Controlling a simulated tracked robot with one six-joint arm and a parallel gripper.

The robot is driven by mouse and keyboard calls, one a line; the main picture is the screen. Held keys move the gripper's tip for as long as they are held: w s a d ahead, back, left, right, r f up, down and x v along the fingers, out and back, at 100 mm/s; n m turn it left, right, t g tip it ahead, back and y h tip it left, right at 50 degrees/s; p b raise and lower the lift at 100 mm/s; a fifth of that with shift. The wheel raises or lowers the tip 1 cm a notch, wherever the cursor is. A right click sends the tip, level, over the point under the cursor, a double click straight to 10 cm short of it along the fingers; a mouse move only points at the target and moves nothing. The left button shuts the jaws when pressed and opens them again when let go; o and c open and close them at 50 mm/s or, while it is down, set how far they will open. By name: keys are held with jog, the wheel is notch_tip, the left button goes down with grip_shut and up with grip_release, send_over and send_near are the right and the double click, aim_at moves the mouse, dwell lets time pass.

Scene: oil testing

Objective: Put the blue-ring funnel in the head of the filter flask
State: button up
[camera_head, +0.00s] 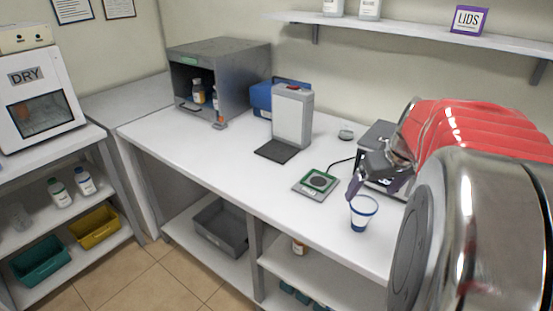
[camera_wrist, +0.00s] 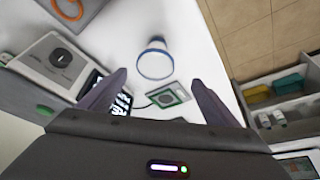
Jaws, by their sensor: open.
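The blue-ring funnel (camera_head: 361,214) stands on the white bench near its front edge, its blue rim upward and its body pale. In the wrist view the blue-ring funnel (camera_wrist: 155,64) lies beyond the fingertips, roughly centred between them. My gripper (camera_head: 368,187) is open and empty, above and just behind the funnel in the head view. The gripper's two dark fingers (camera_wrist: 158,88) are spread apart and do not appear to touch the funnel. I cannot make out the filter flask in either view; my arm hides the right part of the bench.
A green-and-grey pad (camera_head: 317,182) lies left of the funnel. A grey device (camera_head: 378,135) with a knob stands behind my gripper. A small glass piece (camera_head: 346,133) and an upright grey instrument (camera_head: 292,116) stand farther back. The front-left bench is clear.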

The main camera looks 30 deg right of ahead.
aim_at(365, 205)
jog(key=shift+s+d+f, duration=0.1)
jog(key=shift+s+d, duration=0.05)
jog(key=shift+d, duration=0.4)
jog(key=shift+x, duration=4.3)
jog(key=shift+x, duration=2.55)
jog(key=shift+a, duration=0.1)
jog(key=shift+c, duration=0.7)
jog(key=c, duration=1.1)
